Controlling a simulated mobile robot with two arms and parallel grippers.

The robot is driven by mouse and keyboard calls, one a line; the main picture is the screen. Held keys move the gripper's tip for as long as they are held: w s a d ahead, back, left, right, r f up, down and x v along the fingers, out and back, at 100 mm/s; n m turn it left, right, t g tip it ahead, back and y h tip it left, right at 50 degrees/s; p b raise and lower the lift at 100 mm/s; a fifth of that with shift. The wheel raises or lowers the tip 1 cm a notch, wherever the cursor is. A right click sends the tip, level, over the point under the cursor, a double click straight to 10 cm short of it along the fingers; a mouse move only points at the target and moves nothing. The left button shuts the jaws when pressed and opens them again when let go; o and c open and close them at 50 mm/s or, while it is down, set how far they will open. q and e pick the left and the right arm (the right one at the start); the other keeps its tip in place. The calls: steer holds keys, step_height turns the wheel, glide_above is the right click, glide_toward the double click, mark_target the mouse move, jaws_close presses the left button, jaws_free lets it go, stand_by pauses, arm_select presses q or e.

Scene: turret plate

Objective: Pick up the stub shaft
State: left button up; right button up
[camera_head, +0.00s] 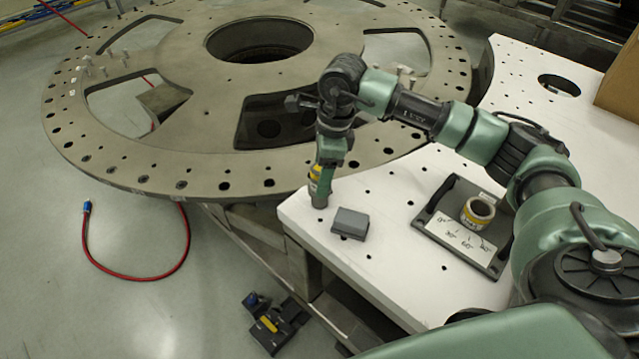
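A small upright cylinder with a yellow band and grey lower end, which looks like the stub shaft (319,198), is at the near-left corner of the white table (385,215). My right gripper (322,172) points down at it from above, and its fingers overlap the cylinder's upper part. I cannot tell whether they are closed on it or only around it, or whether its lower end touches the table. My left gripper is not in view.
A grey block (350,223) lies close to the right of the cylinder. A dark plate with handles (435,222) bears a yellow-banded ring (478,212). The large round turret plate (200,150) is beyond the table's left edge. A cardboard box (622,85) stands far right.

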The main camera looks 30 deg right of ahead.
steer(key=f+p, duration=0.2)
steer(key=f, duration=0.1)
steer(key=shift+w+a+f, duration=0.2)
steer(key=shift+a, duration=0.2)
steer(key=shift+f, duration=0.4)
jaws_close()
steer(key=shift+w, duration=0.1)
steer(key=shift+r, duration=0.15)
